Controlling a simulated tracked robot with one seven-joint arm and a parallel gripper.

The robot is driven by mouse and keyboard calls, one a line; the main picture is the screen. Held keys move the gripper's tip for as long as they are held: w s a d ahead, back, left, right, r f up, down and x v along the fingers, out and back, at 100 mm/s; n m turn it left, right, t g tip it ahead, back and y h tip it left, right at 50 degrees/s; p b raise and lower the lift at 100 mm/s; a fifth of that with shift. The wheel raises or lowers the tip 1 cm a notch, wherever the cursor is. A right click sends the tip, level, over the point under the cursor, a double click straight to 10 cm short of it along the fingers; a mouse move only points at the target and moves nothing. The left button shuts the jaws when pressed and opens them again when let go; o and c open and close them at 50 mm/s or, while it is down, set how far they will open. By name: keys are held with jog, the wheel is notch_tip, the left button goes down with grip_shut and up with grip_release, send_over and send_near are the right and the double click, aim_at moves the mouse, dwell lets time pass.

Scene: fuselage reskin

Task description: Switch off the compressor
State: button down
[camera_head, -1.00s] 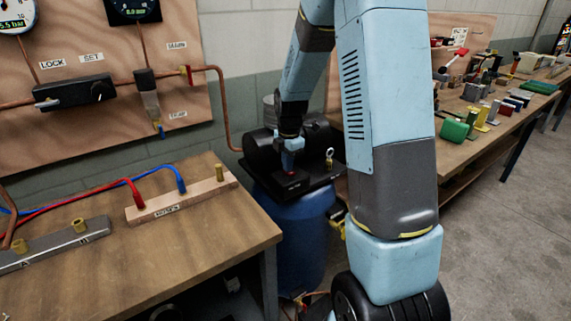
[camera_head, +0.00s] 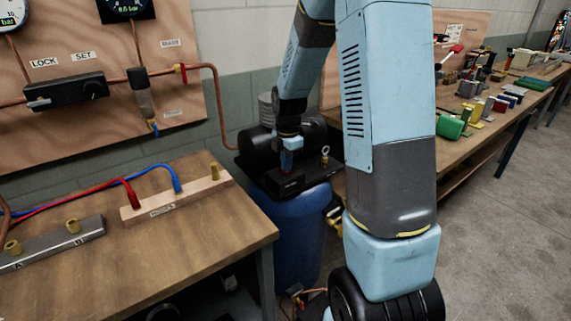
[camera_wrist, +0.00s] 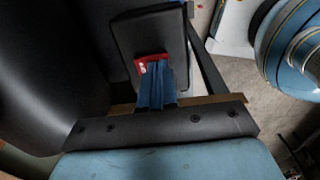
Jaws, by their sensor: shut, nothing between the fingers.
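The compressor has a blue upright tank (camera_head: 298,240) with a black motor body (camera_head: 258,150) on top, beyond the wooden bench. A black switch box (camera_head: 286,185) sits on its top plate, and it also shows in the wrist view (camera_wrist: 148,30). A red switch (camera_wrist: 139,66) shows on the box in the wrist view, partly hidden by my fingers. My gripper (camera_head: 286,170) points down over the box, and its blue fingers (camera_wrist: 155,80) are shut and empty. The fingertips are at the red switch. I cannot tell whether they press it.
The left bench carries a wooden manifold block (camera_head: 178,194) with red and blue hoses. A panel with gauges and a black lock-and-set unit (camera_head: 66,92) stands behind it. A brass ring fitting (camera_head: 325,155) rises right of the switch box. Floor at right is clear.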

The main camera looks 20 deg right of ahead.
notch_tip(320, 180, up, 14)
jog(key=shift+s+f, duration=0.25)
jog(key=shift+d, duration=0.1)
jog(key=shift+w+r+t, duration=0.1)
jog(key=shift+w+t, duration=0.2)
jog(key=shift+t, duration=0.1)
dwell(0.3)
jog(key=f, duration=0.4)
jog(key=w+f, duration=0.1)
jog(key=f, duration=0.9)
jog(key=shift+w+a, duration=0.2)
jog(key=shift+w, duration=0.1)
